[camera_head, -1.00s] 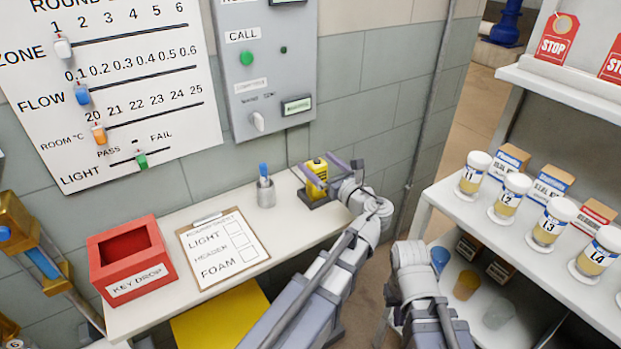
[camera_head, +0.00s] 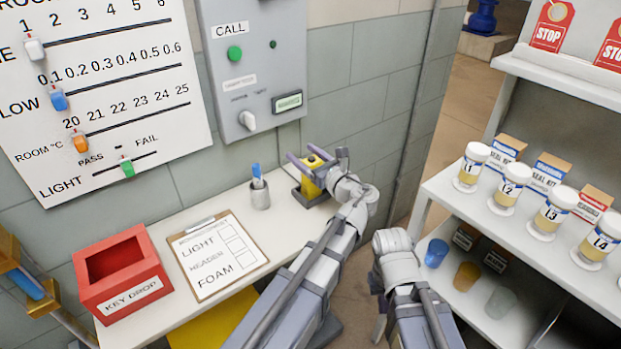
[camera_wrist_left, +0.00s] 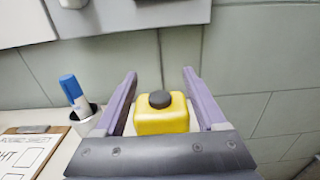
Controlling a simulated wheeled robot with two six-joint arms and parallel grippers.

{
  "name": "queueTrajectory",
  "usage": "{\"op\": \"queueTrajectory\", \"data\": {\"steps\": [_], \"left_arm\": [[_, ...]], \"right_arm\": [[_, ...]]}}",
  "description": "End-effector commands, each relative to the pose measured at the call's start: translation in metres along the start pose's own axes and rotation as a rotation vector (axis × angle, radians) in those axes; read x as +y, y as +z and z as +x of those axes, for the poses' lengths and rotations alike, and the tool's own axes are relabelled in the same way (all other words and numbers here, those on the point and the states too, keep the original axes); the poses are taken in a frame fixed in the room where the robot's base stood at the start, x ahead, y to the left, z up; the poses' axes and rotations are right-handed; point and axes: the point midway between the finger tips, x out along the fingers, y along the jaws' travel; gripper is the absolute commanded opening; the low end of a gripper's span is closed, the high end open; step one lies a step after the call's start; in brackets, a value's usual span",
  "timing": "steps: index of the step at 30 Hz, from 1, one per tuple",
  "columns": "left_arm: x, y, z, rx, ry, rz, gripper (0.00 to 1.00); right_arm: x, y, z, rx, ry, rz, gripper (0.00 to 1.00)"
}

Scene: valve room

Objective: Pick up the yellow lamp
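The yellow lamp (camera_head: 308,185), a boxy yellow body with a dark round cap, stands upright at the far right end of the white table, against the tiled wall. In the left wrist view the lamp (camera_wrist_left: 162,122) sits between the two purple fingers of my left gripper (camera_wrist_left: 160,73), with a gap on each side. In the head view my left gripper (camera_head: 318,160) is open around the lamp's upper part.
A grey cup with a blue pen (camera_head: 260,195) stands just left of the lamp. A clipboard (camera_head: 217,255) and a red key-drop box (camera_head: 120,275) lie further left. A grey call panel (camera_head: 250,80) is on the wall above. White shelves (camera_head: 450,205) with jars stand to the right.

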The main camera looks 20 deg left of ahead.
Motion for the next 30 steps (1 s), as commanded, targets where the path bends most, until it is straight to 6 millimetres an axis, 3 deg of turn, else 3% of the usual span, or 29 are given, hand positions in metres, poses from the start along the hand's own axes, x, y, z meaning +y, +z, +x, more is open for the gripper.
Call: {"op": "queueTrajectory", "data": {"steps": [2,18,30], "left_arm": [[0.0,0.0,0.0,0.0,0.0,0.0,0.63],[0.0001,-0.0001,0.0,0.0,0.0,0.0,0.02],[0.0001,0.0,0.0,0.0,0.0,0.0,0.0]], "right_arm": [[0.0,0.0,0.0,0.0,0.0,0.0,0.0],[0.0,0.0,0.0,0.0,0.0,0.0,0.0],[0.0,0.0,0.0,0.0,0.0,0.0,0.0]]}}
